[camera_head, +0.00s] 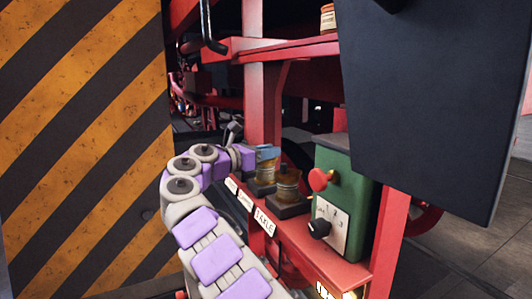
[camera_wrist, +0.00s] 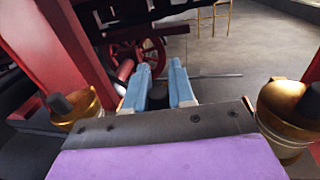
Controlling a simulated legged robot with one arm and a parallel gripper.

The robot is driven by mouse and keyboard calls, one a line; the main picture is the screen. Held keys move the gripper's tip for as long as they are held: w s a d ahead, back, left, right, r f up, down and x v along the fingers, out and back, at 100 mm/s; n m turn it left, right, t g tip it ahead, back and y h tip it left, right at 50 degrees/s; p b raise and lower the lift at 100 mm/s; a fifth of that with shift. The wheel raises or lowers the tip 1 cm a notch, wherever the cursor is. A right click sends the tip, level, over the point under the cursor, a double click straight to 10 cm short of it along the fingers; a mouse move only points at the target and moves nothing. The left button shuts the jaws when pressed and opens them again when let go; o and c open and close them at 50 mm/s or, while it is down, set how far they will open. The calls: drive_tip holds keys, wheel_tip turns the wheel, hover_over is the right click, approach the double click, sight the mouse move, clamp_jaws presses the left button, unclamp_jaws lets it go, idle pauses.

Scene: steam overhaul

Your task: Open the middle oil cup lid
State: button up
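My gripper (camera_wrist: 160,86) has two blue fingers that stand apart in the wrist view, with a dark gap between them. I cannot tell whether anything lies in that gap. One brass oil cup (camera_wrist: 82,108) with a dark knob is left of the gripper, and another (camera_wrist: 285,108) is right of it. The middle cup does not show clearly in the wrist view. In the head view, the blue fingers (camera_head: 267,153) are at the top of a brass cup (camera_head: 265,175), partly hiding it. Another brass cup (camera_head: 288,182) stands just right of it, with its lid down.
The cups stand on a red shelf (camera_head: 335,262) with white label plates. A green box (camera_head: 342,195) with a red knob and a dial is close on the right. A dark hanging panel (camera_head: 430,100) and a striped yellow-black panel (camera_head: 80,140) flank the space.

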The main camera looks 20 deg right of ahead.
drive_tip(key=shift+c, duration=0.7)
drive_tip(key=shift+a, duration=0.4)
clamp_jaws()
drive_tip(key=shift+s+a+r, duration=0.1)
drive_tip(key=shift+a+r, duration=0.1)
drive_tip(key=shift+a, duration=0.65)
drive_tip(key=shift+r+p, duration=0.2)
drive_tip(key=shift+p, duration=0.3)
